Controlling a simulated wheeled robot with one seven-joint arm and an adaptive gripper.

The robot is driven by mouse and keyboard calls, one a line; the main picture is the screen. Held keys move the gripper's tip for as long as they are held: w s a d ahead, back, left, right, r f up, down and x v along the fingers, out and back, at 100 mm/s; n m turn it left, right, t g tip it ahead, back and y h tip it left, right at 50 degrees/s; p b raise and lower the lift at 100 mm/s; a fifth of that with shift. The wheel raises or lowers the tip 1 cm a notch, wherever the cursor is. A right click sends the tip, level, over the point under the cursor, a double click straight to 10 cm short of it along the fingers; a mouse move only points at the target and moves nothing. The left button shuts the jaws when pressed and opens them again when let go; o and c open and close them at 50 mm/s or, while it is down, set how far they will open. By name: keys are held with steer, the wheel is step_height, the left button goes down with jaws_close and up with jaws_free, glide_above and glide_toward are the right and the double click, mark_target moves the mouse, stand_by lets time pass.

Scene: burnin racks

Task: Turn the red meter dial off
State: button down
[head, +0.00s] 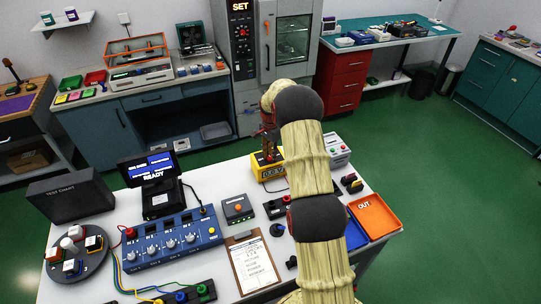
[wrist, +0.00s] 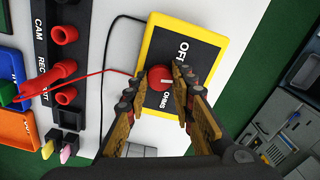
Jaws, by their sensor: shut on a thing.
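The meter is a yellow box (wrist: 212,30) with a black face. Its red dial (wrist: 160,77) sits near the lower middle of the face in the wrist view. White lettering "OFF" is above and right of the dial, and another label is just below it. A pale mark shows on the dial, but I cannot tell exactly where it points. My gripper (wrist: 161,84) is shut on the dial, one finger on each side. In the head view the yellow meter (head: 258,172) stands at the bench's far edge, with my gripper (head: 268,146) above it; the dial is hidden there.
A black strip with red sockets (wrist: 65,65) lies left of the meter, with a red lead and black cable nearby. On the white bench are a blue panel (head: 172,243), a clipboard (head: 252,264) and an orange OUT tray (head: 375,215). Green floor lies beyond.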

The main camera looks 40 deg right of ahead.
mark_target(270, 157)
steer(key=n, duration=0.4)
steer(key=shift+r, duration=0.1)
steer(key=shift+w+n, duration=0.1)
steer(key=shift+n, duration=2.7)
steer(key=c, duration=1.5)
jaws_free()
step_height(270, 157, up, 12)
